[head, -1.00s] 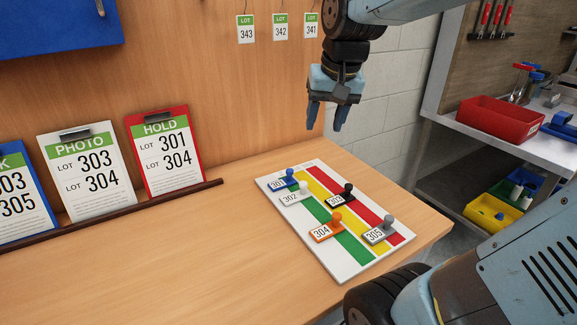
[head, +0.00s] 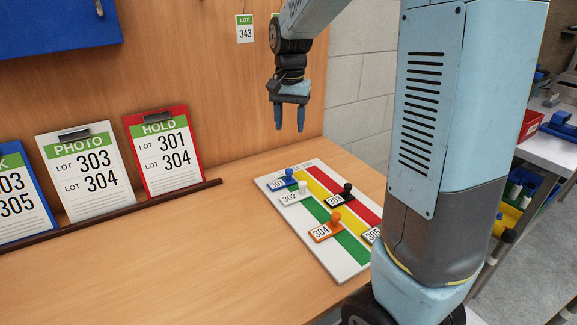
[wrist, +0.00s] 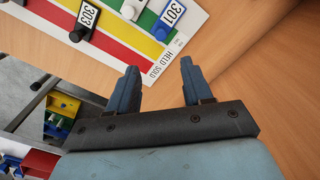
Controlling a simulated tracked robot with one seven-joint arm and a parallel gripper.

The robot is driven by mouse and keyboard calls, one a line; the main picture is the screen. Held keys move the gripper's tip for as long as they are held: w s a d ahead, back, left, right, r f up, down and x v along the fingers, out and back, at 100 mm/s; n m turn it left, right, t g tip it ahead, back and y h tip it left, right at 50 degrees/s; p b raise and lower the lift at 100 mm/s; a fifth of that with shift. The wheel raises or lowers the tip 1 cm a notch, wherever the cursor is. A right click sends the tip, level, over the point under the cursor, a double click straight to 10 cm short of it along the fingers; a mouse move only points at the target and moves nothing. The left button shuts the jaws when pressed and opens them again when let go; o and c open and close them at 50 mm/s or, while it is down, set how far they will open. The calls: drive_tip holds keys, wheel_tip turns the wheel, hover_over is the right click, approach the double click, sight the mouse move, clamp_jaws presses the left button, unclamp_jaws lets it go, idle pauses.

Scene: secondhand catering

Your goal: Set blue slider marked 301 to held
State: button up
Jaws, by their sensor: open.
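The blue slider marked 301 (head: 277,183) sits at the far left corner of a white board (head: 335,270) with green, yellow and red stripes. Its blue knob stands at the far end of the green stripe. In the wrist view its 301 label (wrist: 175,11) is near the top edge, and the words HELD and SOLD show on the board's edge. My gripper (head: 290,129) is open and empty, in the air above the board's far end. In the wrist view its fingers (wrist: 158,66) are apart with nothing between them.
Sliders 302 (head: 290,199), 303 (head: 335,201), 304 (head: 321,233) and a partly hidden 305 (head: 371,236) share the board. A red HOLD card (head: 166,150) lists 301 and 304. The table left of the board is clear. My arm covers the board's near right corner.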

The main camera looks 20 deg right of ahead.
sight(289, 169)
drive_tip(key=f, duration=1.4)
drive_tip(key=shift+w, duration=0.2)
drive_tip(key=shift+c, duration=0.3)
clamp_jaws()
